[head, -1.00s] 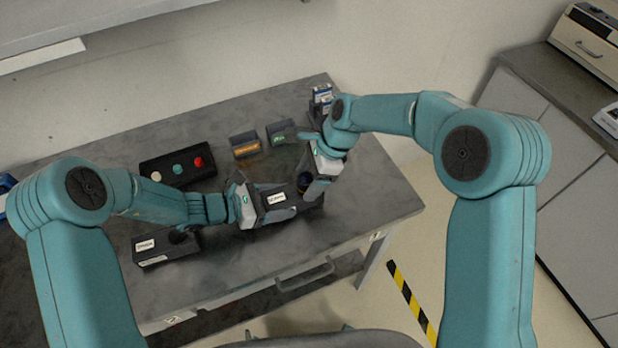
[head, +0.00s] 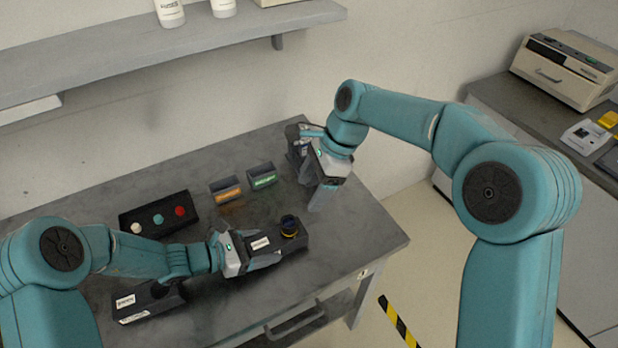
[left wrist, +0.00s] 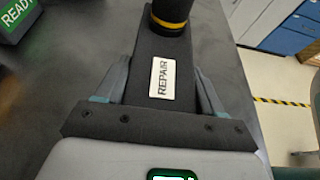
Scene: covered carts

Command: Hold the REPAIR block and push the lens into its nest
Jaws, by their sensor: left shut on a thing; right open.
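The dark REPAIR block (head: 299,241) lies on the table with its white label up. My left gripper (head: 256,252) is shut on it from the left; in the left wrist view the fingers (left wrist: 160,95) flank the block (left wrist: 145,50) on both sides. The black lens (head: 289,225) with a yellow ring stands at the block's far end; it also shows in the left wrist view (left wrist: 170,12), cut by the top edge. How deep it sits in its nest I cannot tell. My right gripper (head: 314,200) is open and apart from the lens, behind and right of it.
A black panel (head: 138,213) with white, teal and red buttons lies behind my left arm. Orange-labelled (head: 226,194) and green-labelled (head: 262,180) bins stand at the back. Another dark labelled block (head: 165,304) lies front left. The table's right front is clear.

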